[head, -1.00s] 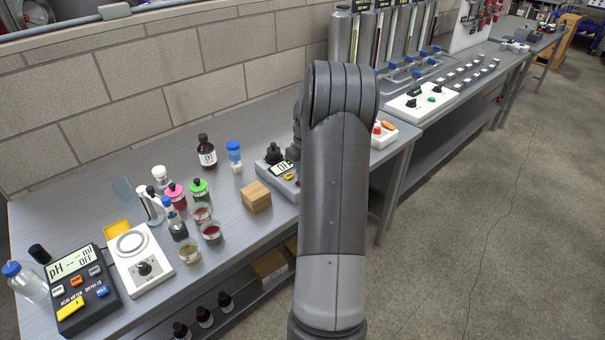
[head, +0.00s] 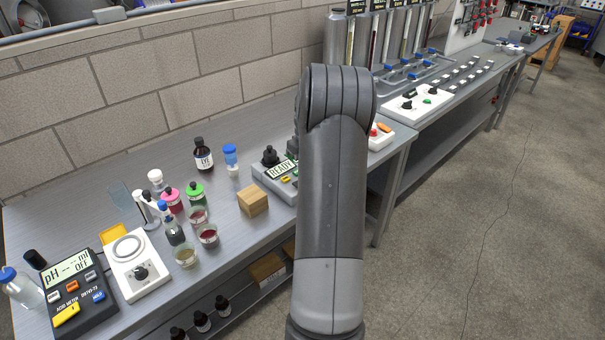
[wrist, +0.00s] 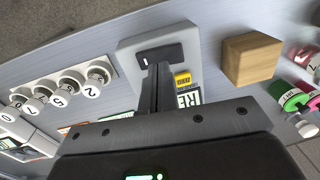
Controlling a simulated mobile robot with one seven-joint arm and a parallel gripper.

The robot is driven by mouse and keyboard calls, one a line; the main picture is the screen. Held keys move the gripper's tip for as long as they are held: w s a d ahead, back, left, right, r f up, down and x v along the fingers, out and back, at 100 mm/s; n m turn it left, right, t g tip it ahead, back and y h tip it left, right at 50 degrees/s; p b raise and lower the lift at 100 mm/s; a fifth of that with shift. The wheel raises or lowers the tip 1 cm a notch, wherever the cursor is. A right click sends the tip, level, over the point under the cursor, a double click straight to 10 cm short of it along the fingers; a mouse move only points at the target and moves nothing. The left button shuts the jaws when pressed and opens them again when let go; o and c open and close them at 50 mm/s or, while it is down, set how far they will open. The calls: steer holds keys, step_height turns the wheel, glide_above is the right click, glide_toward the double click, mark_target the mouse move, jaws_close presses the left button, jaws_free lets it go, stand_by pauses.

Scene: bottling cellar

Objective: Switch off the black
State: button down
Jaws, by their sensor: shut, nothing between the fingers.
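The task line breaks off after "black". A grey meter (head: 287,182) on the near bench shows READY, with a dark knob-like top (head: 270,155) at its back. In the wrist view, the same meter (wrist: 128,60) carries a black rocker switch (wrist: 172,53), a yellow ZERO button (wrist: 183,79) and part of its display (wrist: 189,96). My gripper (wrist: 158,68) is shut and empty, with its tips at the rocker's edge; I cannot tell if they touch. My arm hides it in the head view. A black acid meter (head: 83,318) at lower left reads OFF.
A wooden block (head: 253,200) stands close beside the grey meter. Bottles and glasses of liquid stand left of it, near a white stirrer plate (head: 150,282). In the wrist view, several numbered round pieces (wrist: 95,78) stand on the meter's other side. The bench front is clear.

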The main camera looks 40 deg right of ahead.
step_height(320, 180, up, 12)
steer(key=d, duration=0.2)
steer(key=shift+f, duration=0.25)
steer(key=shift+a, duration=0.1)
steer(key=shift+a+y, duration=0.3)
steer(key=shift+a, duration=0.35)
steer(key=f, duration=0.4)
steer(key=a+f, duration=0.1)
steer(key=f, duration=0.4)
steer(key=a+f, duration=0.1)
steer(key=f, duration=0.3)
steer(key=shift+a+f, duration=0.1)
steer(key=shift+f, duration=0.25)
steer(key=shift+f, duration=0.1)
